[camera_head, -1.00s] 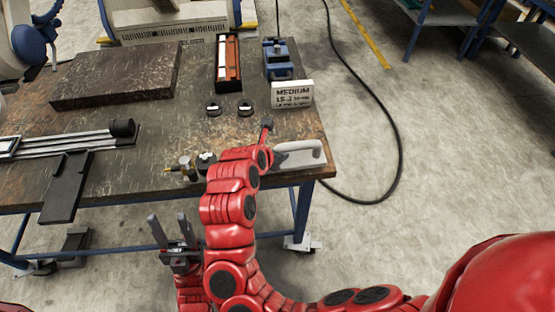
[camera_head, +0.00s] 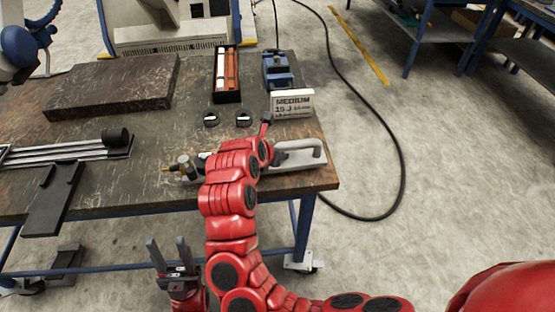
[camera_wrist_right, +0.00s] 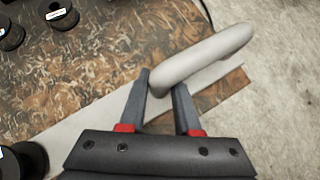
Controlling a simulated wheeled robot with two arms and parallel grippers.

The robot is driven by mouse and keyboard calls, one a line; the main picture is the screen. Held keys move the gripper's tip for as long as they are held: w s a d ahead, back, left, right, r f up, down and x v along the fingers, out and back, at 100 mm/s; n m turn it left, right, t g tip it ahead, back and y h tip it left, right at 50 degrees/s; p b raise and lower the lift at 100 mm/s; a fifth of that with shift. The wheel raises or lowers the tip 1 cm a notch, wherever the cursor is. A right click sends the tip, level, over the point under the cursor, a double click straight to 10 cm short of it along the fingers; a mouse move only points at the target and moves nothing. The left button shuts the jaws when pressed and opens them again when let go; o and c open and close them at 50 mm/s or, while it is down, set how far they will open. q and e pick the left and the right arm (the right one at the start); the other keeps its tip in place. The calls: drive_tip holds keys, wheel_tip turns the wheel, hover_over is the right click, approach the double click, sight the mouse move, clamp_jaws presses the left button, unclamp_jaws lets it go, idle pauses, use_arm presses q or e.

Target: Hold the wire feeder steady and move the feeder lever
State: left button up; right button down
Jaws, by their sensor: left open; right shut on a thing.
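A light grey handle (camera_head: 302,150) on a flat pale plate lies at the table's front right corner; it also shows close up in the right wrist view (camera_wrist_right: 205,58). A brass fitting (camera_head: 186,166) is at the left end of this assembly, which looks like the wire feeder; my right arm hides its middle. My right gripper (camera_wrist_right: 163,82) is shut on the grey handle, one finger on each side. Which part is the feeder lever I cannot tell. My left gripper (camera_head: 167,243) is open and empty, pointing up, low in front of the table edge.
A sign reading MEDIUM (camera_head: 292,104), a blue device (camera_head: 277,73), an orange-and-white tray (camera_head: 226,76) and two black knobs stand behind. A dark slab (camera_head: 112,88) and a black stand (camera_head: 52,200) are at left. The worn tabletop (camera_head: 165,135) is clear between.

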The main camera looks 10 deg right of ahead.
drive_tip(key=shift+w+d+f+b, duration=0.1)
drive_tip(key=shift+w+f+b, duration=0.05)
drive_tip(key=shift+w+b, duration=0.5)
drive_tip(key=shift+w+d+f+b, duration=0.1)
drive_tip(key=shift+w+f+b, duration=0.05)
drive_tip(key=shift+w+b, duration=0.5)
drive_tip(key=shift+w+d+f+b, duration=0.1)
drive_tip(key=shift+w+f+b, duration=0.05)
drive_tip(key=shift+w+b, duration=0.45)
drive_tip(key=shift+w+d+f+b, duration=0.1)
drive_tip(key=shift+w+b, duration=0.45)
drive_tip(key=shift+w, duration=0.05)
drive_tip(key=shift+f, duration=0.25)
